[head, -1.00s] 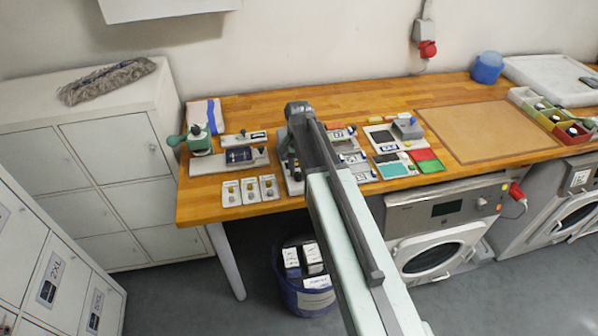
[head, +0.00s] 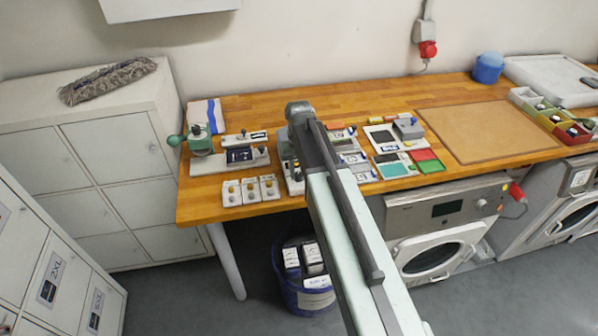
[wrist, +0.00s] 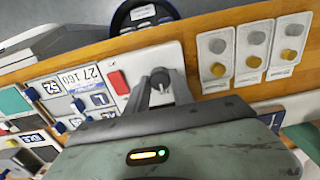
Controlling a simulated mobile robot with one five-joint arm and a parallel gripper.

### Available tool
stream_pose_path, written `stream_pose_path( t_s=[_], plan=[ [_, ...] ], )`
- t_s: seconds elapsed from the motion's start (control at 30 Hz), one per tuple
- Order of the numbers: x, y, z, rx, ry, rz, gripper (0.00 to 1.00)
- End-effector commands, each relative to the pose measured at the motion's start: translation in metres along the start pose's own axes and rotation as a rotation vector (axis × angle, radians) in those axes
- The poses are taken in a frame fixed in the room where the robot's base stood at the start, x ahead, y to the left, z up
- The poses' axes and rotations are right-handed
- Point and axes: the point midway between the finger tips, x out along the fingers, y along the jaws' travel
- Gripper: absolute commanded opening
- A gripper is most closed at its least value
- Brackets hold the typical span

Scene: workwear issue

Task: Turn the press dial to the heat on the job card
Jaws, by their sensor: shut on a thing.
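In the wrist view, a grey dial knob (wrist: 159,77) stands on a white plate (wrist: 137,63). My gripper (wrist: 160,84) has its two dark fingers on either side of the knob and is shut on it. The dial's markings are too small or hidden to read. Left of it lies a white card (wrist: 83,80) with figures that look like "27 160", seen tilted. In the head view, my arm covers the knob, and my gripper is hidden below the wrist.
A red block (wrist: 119,82) is on the plate beside the dial. Three white plates with grey and yellow knobs (head: 251,190) lie to the left in the head view. A green-handled device (head: 199,140) stands behind them. A brown mat (head: 485,130) lies on the right.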

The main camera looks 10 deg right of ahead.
Motion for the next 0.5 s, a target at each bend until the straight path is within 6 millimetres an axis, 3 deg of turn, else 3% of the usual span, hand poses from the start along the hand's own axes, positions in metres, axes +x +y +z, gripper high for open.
stream_pose_path(
  t_s=[0.37, 0.4, 0.47, 0.5],
  plan=[
    [-0.0001, 0.0002, -0.0005, -0.005, 0.001, -0.001, 0.00],
    [-0.0001, 0.0002, -0.0005, -0.005, 0.001, 0.000, 0.31],
    [-0.0001, 0.0003, -0.0005, -0.005, 0.001, 0.000, 0.48],
    [-0.0001, 0.0003, -0.0004, -0.005, 0.001, 0.000, 0.50]
  ],
)
